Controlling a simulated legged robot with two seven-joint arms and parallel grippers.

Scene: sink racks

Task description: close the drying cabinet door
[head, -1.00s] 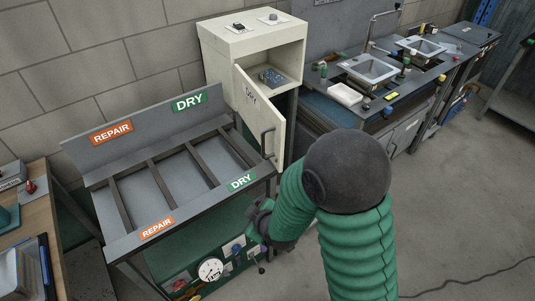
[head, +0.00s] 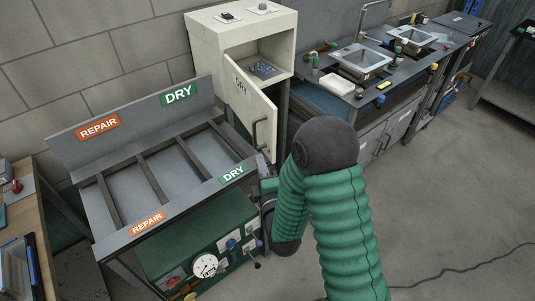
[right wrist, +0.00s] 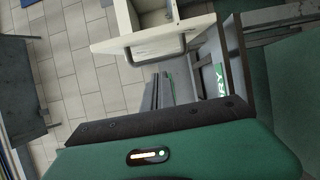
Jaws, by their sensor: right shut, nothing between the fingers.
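The cream drying cabinet (head: 215,45) stands behind the rack. Its door (head: 250,105), marked DRY, is partly open and swung out toward me, with the cabinet's inside showing to its right. A dark bar handle (head: 256,134) is near the door's free edge. The door (right wrist: 140,37) and its handle (right wrist: 155,53) also show in the right wrist view. My right gripper (head: 263,165) is shut and empty, just below the door's lower free corner; contact cannot be told. My left gripper is out of view.
The sorting rack (head: 160,227) with REPAIR and DRY labels stands left of my right arm. A green box with gauges (head: 215,230) sits beneath it. A sink counter (head: 340,80) is right of the cabinet. The floor at right is clear except for a cable.

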